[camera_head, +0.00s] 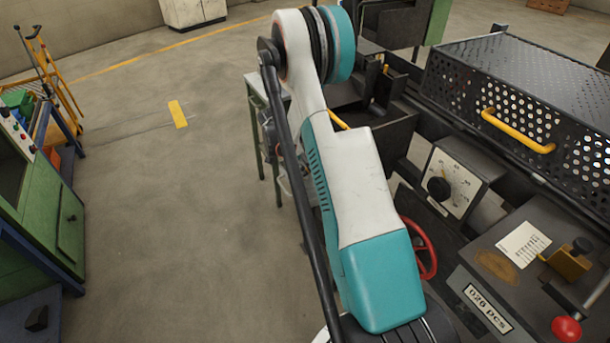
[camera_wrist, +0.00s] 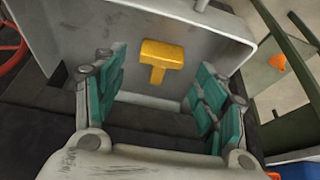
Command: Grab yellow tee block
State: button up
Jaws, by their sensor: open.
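The yellow tee block (camera_wrist: 162,53) shows in the wrist view, with its wide bar at the top and its short stem pointing down. It lies against the grey surface of a metal tray or housing (camera_wrist: 90,25); I cannot tell whether it is fixed there. My gripper (camera_wrist: 161,76) is open, with one teal-padded finger on each side of the block in the picture. The fingers appear apart from the block and nothing is between them. In the head view my arm hides the gripper, and I cannot make out the block for sure.
In the head view, a perforated black cover (camera_head: 500,90) with a yellow handle (camera_head: 518,133) stands at the right. A dial box (camera_head: 452,187) and a red handwheel (camera_head: 428,262) are close to my arm. A green cabinet (camera_head: 40,200) stands at the left. The floor between is clear.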

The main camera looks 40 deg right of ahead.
aim_at(307, 171)
jog(key=x, duration=0.3)
jog(key=shift+b, duration=0.35)
jog(key=shift+r, duration=0.1)
jog(key=c, duration=1.4)
jog(key=shift+o, duration=0.2)
